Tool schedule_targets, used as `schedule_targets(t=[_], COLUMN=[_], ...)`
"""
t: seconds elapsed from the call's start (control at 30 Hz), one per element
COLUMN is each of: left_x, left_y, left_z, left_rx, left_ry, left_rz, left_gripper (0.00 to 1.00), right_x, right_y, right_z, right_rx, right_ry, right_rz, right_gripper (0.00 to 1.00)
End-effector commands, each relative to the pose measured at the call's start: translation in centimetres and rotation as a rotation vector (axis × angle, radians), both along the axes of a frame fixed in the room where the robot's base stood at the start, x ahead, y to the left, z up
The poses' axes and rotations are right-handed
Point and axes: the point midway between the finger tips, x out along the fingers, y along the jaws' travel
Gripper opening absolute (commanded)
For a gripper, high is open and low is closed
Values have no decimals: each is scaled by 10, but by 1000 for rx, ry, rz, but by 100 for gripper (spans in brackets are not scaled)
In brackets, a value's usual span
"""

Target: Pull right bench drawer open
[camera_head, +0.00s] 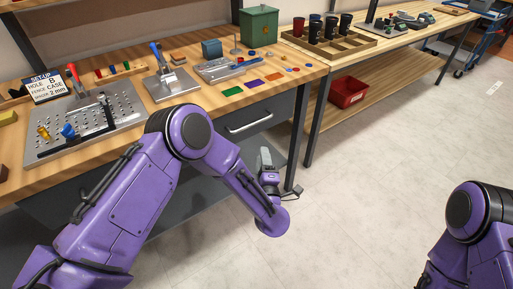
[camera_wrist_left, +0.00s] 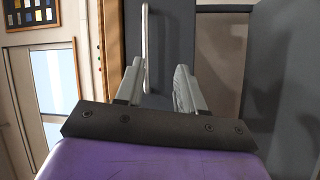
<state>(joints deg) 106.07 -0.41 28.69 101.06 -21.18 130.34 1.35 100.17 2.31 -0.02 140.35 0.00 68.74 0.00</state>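The right bench drawer (camera_head: 262,117) is a dark grey front under the wooden bench top, and it looks shut. Its pale bar handle (camera_head: 249,122) runs along the front. In the left wrist view the handle (camera_wrist_left: 146,45) stands upright ahead of the fingers, nearer the left one, against the grey drawer front (camera_wrist_left: 175,40). My left gripper (camera_head: 266,160) is below and to the right of the handle in the head view. Its fingers (camera_wrist_left: 159,66) are spread, with nothing seen between them. My right arm enters at the lower right; its gripper is out of frame.
The bench top (camera_head: 215,100) holds a perforated fixture plate (camera_head: 105,115), clamps, colored plates and a green box (camera_head: 259,26). A dark bench leg (camera_head: 298,130) stands right of the drawer. A red bin (camera_head: 347,92) sits on the neighboring lower shelf. The floor (camera_head: 370,170) in front is clear.

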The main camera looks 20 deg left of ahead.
Motion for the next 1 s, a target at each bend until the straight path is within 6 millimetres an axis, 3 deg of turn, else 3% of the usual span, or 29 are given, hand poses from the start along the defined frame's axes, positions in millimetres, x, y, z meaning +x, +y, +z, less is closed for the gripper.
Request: schedule_targets(t=[0.03,0.07,0.2,0.6,0.97,1.0], left_x=[8,10,24,93,103,103], left_y=[-2,-2,4,43,48,48], left_z=[0,6,21,35,37,37], left_rx=[-56,-82,-122,-116,-113,-113], left_ry=[-74,-102,-147,-141,-140,-139], left_rz=[35,51,80,75,72,72], left_gripper=[38,38,38,38,38,32], right_x=[0,0,1,1,1,1], right_y=[0,0,0,0,0,0], right_z=[-17,-18,-13,-8,-8,-8], right_rx=[0,0,0,0,0,0], right_ry=[-1,-1,-1,-1,-1,-1], right_rz=[0,0,0,0,0,0], right_gripper=[43,43,43,43,43,43])
